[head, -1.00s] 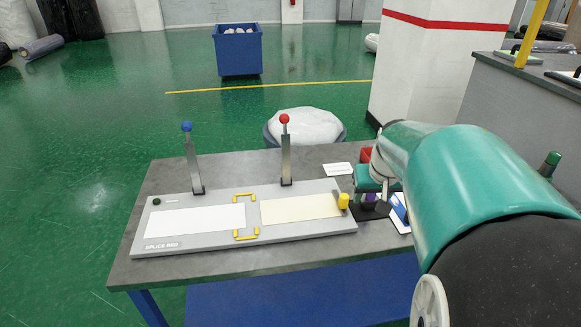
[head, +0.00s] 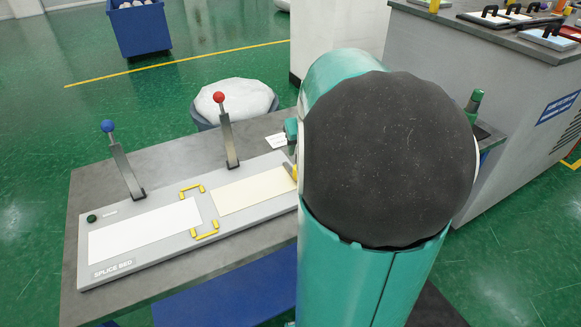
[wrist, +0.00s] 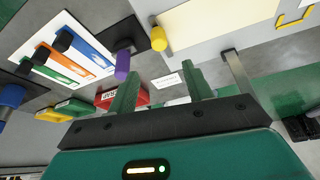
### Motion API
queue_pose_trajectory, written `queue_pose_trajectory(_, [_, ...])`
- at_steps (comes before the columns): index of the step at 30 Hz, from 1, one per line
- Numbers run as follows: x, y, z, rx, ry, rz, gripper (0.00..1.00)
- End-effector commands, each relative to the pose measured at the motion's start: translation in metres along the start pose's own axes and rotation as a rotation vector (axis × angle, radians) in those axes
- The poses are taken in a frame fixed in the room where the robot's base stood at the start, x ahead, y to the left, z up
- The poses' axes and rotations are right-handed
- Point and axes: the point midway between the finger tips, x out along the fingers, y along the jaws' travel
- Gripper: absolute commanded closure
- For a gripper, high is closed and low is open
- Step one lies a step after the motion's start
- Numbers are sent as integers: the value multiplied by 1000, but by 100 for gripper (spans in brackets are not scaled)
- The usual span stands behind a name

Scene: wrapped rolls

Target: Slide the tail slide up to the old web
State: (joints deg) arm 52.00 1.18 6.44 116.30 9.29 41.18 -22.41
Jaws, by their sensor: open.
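The grey splice bed (head: 120,262) lies on the bench with a white web (head: 145,230) on its left half and a cream web (head: 240,190) on its right half. A yellow knob (head: 294,172) is at the bed's right end, partly hidden by my arm in the head view. In the wrist view the yellow knob (wrist: 158,38) stands at the end of the cream web (wrist: 220,25). My gripper (wrist: 162,68) is open and empty, its green fingers apart, with the knob beyond the fingertips and not held. Which part is the tail slide is not labelled.
A blue-topped lever (head: 123,172) and a red-topped lever (head: 228,135) rise behind the bed. Yellow brackets (head: 205,235) sit between the webs. A purple knob (wrist: 122,65), a red box (wrist: 108,99) and a colour-striped card (wrist: 75,50) are close to the gripper.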

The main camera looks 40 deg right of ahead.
Motion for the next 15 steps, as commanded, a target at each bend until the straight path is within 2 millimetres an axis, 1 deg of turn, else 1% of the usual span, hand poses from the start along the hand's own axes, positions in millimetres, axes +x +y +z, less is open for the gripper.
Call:
queue_pose_trajectory(5, [27, 2, 4, 2, -6, -2, 50])
queue_pose_trajectory(15, [94, -1, 4, 0, -5, -3, 50])
